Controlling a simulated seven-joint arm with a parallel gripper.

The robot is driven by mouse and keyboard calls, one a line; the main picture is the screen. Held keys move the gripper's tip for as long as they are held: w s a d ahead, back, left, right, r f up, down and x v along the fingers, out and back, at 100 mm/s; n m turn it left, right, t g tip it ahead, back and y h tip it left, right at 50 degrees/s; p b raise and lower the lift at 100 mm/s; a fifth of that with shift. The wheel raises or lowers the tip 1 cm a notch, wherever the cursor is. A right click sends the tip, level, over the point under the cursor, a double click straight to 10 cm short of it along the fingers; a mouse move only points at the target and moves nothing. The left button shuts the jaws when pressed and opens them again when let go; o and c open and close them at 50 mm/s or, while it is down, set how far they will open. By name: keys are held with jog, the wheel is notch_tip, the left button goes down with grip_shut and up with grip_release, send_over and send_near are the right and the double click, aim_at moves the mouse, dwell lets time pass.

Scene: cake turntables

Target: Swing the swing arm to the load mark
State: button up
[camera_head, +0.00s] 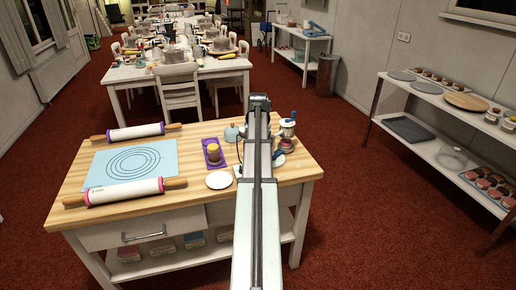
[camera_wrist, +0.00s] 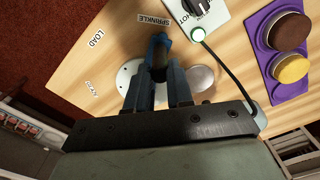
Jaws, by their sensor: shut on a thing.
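In the wrist view my gripper (camera_wrist: 159,82) is shut on a dark blue upright piece (camera_wrist: 158,46), which looks like the handle of the swing arm. The gripper hides most of the swing arm. A white round base (camera_wrist: 126,74) shows beside the left finger, and a grey disc (camera_wrist: 201,78) lies right of the fingers. The load mark (camera_wrist: 97,39) is a white label on the wood, up and left of the held piece. A "SPRINKLE" label (camera_wrist: 153,20) is just above it. Another label (camera_wrist: 91,88), probably "AWAY", is lower left.
Rolling pins (camera_head: 125,190) and a blue mat (camera_head: 101,178) occupy the table's left (camera_head: 165,222).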

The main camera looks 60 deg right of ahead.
jog(key=shift+s, duration=0.1)
jog(key=s, duration=0.2)
jog(key=shift+s, duration=0.35)
dwell(0.3)
jog(key=shift+s, duration=0.1)
jog(key=shift+s+d, duration=0.2)
jog(key=shift+s, duration=0.45)
jog(key=shift+s+d, duration=0.15)
jog(key=shift+s, duration=0.45)
